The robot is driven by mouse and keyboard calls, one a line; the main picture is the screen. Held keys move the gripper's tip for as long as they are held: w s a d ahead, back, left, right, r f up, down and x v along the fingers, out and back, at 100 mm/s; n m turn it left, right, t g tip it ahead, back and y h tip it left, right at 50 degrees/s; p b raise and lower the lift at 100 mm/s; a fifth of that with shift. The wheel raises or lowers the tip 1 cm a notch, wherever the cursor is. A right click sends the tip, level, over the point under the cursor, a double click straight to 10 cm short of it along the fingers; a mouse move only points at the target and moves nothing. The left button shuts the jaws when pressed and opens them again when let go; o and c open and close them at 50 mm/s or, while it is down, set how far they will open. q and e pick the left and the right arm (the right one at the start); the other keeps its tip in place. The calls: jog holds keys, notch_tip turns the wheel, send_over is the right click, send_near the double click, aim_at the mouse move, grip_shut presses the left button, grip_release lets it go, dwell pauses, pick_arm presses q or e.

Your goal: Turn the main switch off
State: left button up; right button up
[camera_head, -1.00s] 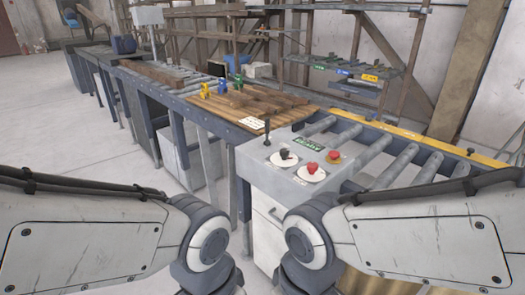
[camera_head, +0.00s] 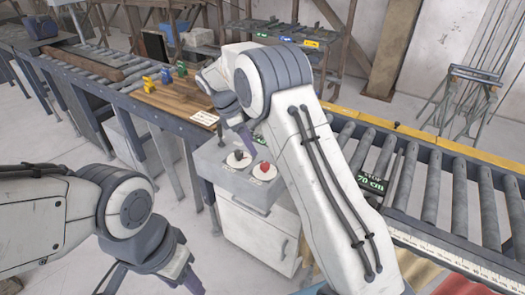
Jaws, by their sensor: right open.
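The control box (camera_head: 222,177) stands at the near end of the bench. On its top, a black rotary switch (camera_head: 239,156) sits on a round white plate, left of a red knob (camera_head: 265,169) on a similar plate. A thin black lever stands at the box's rear edge. My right gripper (camera_head: 242,132) hangs just above and behind the black switch, open and apart from it; my arm hides part of it and the right part of the box top. My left gripper (camera_head: 185,280) is low at the bottom left, well away from the box; its jaw state is unclear.
A roller conveyor (camera_head: 430,195) with a 70 cm display (camera_head: 371,183) runs right of the box. A white cabinet (camera_head: 250,232) is below. Floor left of the box is open.

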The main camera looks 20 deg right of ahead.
aim_at(265, 164)
jog(key=p+x, duration=0.1)
jog(key=x, duration=0.3)
jog(key=p+x, duration=0.2)
jog(key=x, duration=0.3)
jog(key=shift+w+d+f+p, duration=0.15)
jog(key=shift+d+f+p, duration=0.1)
jog(key=shift+d+p, duration=0.1)
jog(key=shift+d+f, duration=0.1)
jog(key=shift+f, duration=0.4)
grip_shut()
